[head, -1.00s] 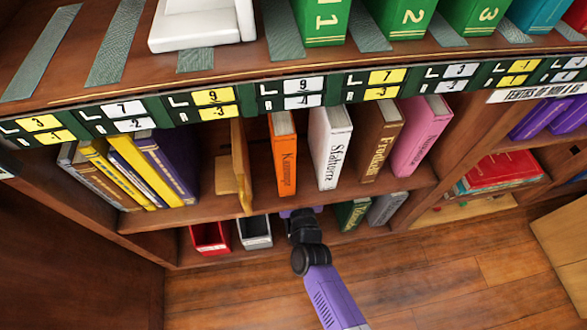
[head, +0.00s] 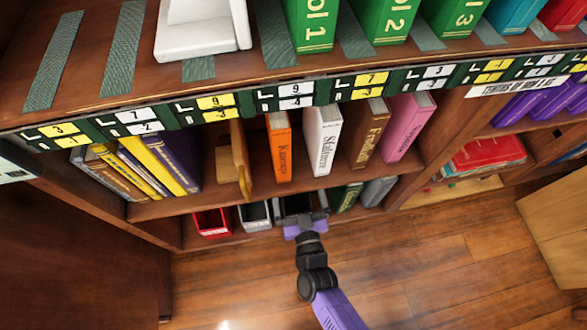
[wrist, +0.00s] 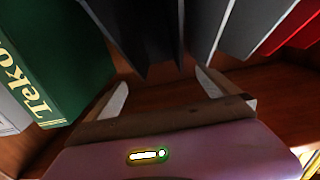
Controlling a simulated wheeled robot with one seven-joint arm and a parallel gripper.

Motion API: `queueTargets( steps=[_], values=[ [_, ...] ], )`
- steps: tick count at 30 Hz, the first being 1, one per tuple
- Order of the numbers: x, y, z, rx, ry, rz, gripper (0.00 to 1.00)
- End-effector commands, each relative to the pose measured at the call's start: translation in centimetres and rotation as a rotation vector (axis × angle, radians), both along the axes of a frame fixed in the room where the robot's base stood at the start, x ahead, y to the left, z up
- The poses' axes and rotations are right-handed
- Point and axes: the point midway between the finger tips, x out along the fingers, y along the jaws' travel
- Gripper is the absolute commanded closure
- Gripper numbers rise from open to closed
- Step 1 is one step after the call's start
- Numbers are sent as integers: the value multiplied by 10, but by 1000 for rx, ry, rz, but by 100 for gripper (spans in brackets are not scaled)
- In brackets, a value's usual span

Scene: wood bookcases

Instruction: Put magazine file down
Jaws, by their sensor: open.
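A black magazine file (head: 297,204) stands on the bottom shelf, between a grey file (head: 255,214) on its left and a green book (head: 344,196) on its right. In the wrist view the dark file (wrist: 145,35) is ahead of my gripper, its upper part cut off by the frame. My gripper (head: 305,222) is at the front of the bottom shelf, just before the black file. In the wrist view my gripper (wrist: 160,92) has its two pale fingers spread wide, with nothing between them. The fingertips appear short of the file.
A red file (head: 212,222) stands left of the grey one. A grey book (head: 377,190) is right of the green book. The shelf above holds an orange book (head: 280,150) and a wooden bookend (head: 236,165). The wooden floor (head: 430,255) in front is clear.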

Motion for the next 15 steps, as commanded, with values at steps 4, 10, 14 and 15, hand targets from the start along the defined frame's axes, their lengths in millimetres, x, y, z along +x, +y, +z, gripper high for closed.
queueTargets(
  steps=[4,10,14,15],
  values=[
    [-11,-3,1,0,-1,-1,1],
    [-14,-4,0,1,-2,0,1],
    [-16,-7,0,1,0,-2,1],
    [-20,-11,0,1,3,-4,1]
  ],
)
